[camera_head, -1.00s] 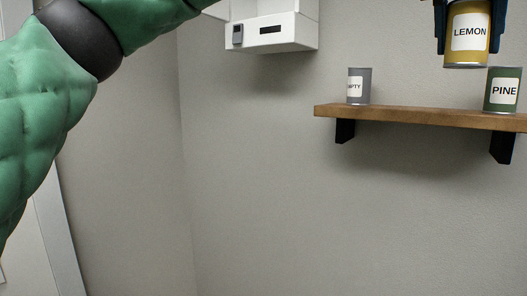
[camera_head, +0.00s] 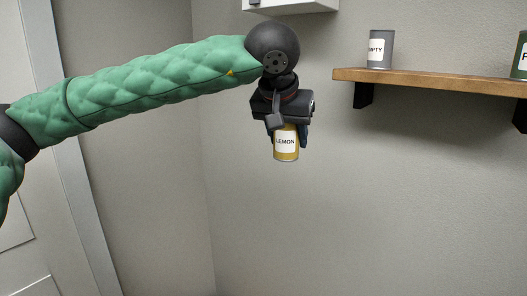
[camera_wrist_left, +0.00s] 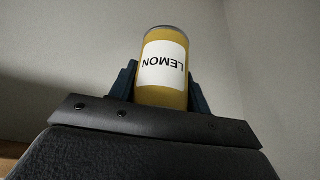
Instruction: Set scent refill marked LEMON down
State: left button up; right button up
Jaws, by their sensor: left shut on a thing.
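The yellow scent refill marked LEMON (camera_head: 286,148) hangs upright in my left gripper (camera_head: 287,134), in mid-air in front of the bare wall. The gripper points down and is shut on the can's sides. In the left wrist view the LEMON refill (camera_wrist_left: 163,72) sits between the two dark fingers of the left gripper (camera_wrist_left: 163,82), with its label upside down. Nothing shows directly under the can. My right gripper is out of view.
A wooden shelf (camera_head: 440,81) on black brackets is on the right wall. A grey can whose label reads in part "PTY" (camera_head: 381,50) stands on it, and a green can (camera_head: 522,55) is cut off at the right edge. A white wall box (camera_head: 295,5) shows at the top.

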pick_arm(q)
jog(key=w+a+f+n+y, duration=0.1)
jog(key=w+a+f+n, duration=0.1)
jog(key=w+a+f, duration=0.7)
jog(key=w+a+f+n+y, duration=0.1)
jog(key=w+a+f+n, duration=0.1)
jog(key=w+a+f, duration=0.7)
jog(key=a+f, duration=0.7)
jog(key=shift+w+a+f+n, duration=0.3)
jog(key=shift+f, duration=0.05)
jog(key=shift+a, duration=0.1)
jog(key=s+d+r, duration=0.2)
jog(key=s, duration=0.3)
jog(key=s+a+f, duration=0.1)
jog(key=s+f, duration=0.4)
jog(key=f, duration=0.4)
jog(key=s+a+f, duration=0.1)
jog(key=s+f, duration=0.5)
jog(key=f, duration=0.3)
jog(key=shift+s, duration=0.15)
